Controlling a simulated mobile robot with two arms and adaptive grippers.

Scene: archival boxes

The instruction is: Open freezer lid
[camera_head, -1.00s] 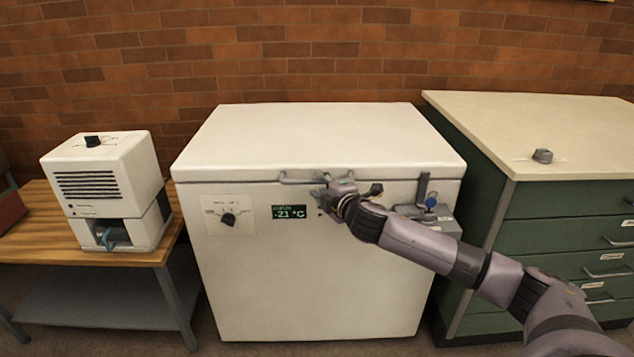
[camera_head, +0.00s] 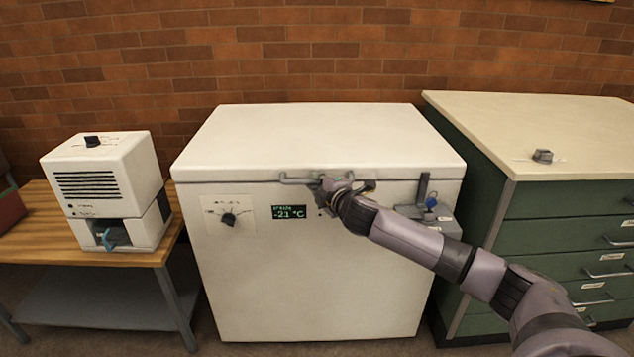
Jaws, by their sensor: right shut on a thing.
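The white chest freezer (camera_head: 310,270) stands against the brick wall. Its lid (camera_head: 320,135) is down and looks shut. A grey bar handle (camera_head: 296,181) runs along the lid's front edge. My right gripper (camera_head: 322,184) is at the handle's middle and is shut on it; the fingers are small and partly hidden by the wrist. A latch with a blue padlock-like part (camera_head: 431,201) sits on the front right. A dial (camera_head: 229,219) and a display reading -21 °C (camera_head: 289,212) are on the front. My left gripper is not in view.
A green drawer cabinet (camera_head: 560,225) with a pale top stands close on the right, with a small grey object (camera_head: 543,156) on it. On the left, a white device (camera_head: 108,185) stands on a wooden table (camera_head: 40,235). The lid's top is clear.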

